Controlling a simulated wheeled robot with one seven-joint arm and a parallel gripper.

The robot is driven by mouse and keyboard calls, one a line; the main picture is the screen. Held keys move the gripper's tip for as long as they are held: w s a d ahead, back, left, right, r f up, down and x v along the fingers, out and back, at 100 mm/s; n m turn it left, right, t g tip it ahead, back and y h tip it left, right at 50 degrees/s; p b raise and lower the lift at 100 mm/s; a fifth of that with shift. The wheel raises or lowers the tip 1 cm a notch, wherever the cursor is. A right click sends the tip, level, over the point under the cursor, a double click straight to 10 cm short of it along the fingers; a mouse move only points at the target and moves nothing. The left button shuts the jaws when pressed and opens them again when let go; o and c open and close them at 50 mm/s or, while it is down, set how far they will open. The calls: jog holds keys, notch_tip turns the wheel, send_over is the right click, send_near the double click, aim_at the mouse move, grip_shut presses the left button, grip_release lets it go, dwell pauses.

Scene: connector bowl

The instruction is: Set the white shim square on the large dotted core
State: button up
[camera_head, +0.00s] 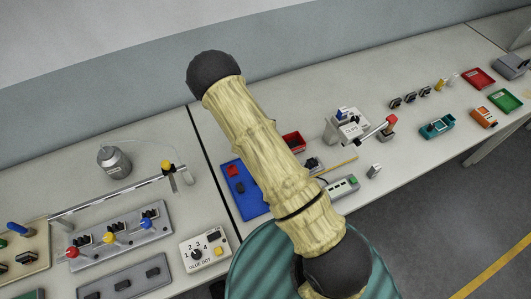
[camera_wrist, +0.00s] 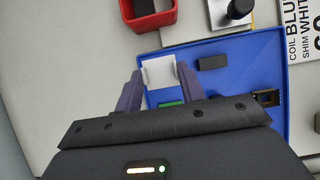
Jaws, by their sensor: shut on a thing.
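The white shim (camera_wrist: 159,72) is a flat white piece between the two purple fingers of my gripper (camera_wrist: 160,76) in the wrist view. My gripper is shut on it, over the blue tray (camera_wrist: 225,84); its height above the tray is hard to tell. A dark block (camera_wrist: 212,62) lies on the tray just right of the fingers. I see no dots on it, so I cannot tell whether it is the large dotted core. In the head view my arm hides my gripper and the shim, and part of the blue tray (camera_head: 252,205).
A red bin (camera_wrist: 157,18) with a dark piece inside stands beyond the tray. A fixture with a black knob (camera_wrist: 238,9) and a printed card (camera_wrist: 301,30) are at the upper right. A black part (camera_wrist: 266,97) and a green piece (camera_wrist: 172,104) are also on the tray.

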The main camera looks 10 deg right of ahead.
jog(key=shift+r+b, duration=0.55)
jog(key=shift+r, duration=1.9)
jog(key=shift+d+f, duration=0.1)
